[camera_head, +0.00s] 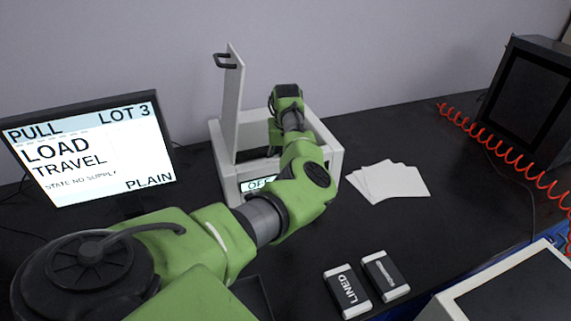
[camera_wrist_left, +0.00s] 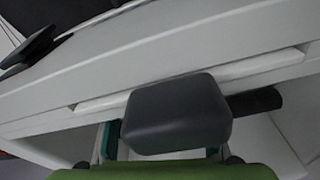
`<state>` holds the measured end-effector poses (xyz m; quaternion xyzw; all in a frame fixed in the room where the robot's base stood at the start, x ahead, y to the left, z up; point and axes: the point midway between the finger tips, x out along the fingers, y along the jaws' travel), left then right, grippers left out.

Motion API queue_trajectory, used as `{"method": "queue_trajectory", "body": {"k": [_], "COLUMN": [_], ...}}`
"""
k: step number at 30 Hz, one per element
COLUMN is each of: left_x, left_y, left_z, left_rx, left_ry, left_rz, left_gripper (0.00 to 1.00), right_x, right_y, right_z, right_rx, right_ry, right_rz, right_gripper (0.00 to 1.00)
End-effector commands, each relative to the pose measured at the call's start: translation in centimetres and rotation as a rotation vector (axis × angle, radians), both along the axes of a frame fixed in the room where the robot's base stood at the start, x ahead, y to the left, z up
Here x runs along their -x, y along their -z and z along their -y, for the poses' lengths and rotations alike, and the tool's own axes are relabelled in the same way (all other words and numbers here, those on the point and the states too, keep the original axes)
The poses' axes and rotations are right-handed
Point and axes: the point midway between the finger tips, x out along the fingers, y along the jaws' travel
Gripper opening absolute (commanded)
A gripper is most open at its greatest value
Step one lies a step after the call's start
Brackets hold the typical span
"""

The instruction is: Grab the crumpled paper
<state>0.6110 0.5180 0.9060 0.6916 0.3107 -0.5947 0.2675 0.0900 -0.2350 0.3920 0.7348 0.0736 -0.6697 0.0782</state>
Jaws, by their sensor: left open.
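No crumpled paper can be made out in either view. In the head view my left arm reaches over the open-topped white box (camera_head: 229,183), and its wrist hides much of the interior. The hand itself is hidden there. In the left wrist view my left gripper (camera_wrist_left: 190,112) shows as dark grey parts close to the box's white walls. It is open, and I see nothing held in it. Whether it touches the box I cannot tell. My right gripper is not in view.
The box's white lid (camera_head: 232,105) stands upright with a dark handle. Flat white sheets (camera_head: 398,183) lie right of the box. Two small labelled blocks, one marked LINED (camera_head: 347,291), lie in front. A monitor (camera_head: 90,150) stands left, a red coiled cable (camera_head: 510,158) right.

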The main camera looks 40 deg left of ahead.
Motion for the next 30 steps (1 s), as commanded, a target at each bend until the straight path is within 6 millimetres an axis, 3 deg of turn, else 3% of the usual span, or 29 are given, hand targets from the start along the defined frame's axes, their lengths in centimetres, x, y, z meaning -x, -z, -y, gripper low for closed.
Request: {"method": "queue_trajectory", "body": {"k": [1,4,5,17,30], "left_x": [0.0,0.0,0.0,0.0,-0.1], "left_y": [0.0,0.0,0.0,-0.5,-8.4], "left_z": [0.0,0.0,0.0,0.0,-0.1], "left_rx": [0.0,0.0,0.0,-0.001,-0.002], "left_ry": [0.0,0.0,0.0,0.0,-0.001], "left_rz": [0.0,0.0,0.0,0.001,0.002], "left_gripper": [0.47,0.21,0.19,0.19,0.19], "right_x": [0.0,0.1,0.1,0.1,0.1], "right_y": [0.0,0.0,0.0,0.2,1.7], "right_z": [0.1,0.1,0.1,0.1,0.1], "right_rx": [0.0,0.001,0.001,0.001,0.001], "right_ry": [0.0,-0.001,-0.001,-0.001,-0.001], "right_rz": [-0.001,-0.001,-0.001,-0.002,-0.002], "right_gripper": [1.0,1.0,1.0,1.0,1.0]}}
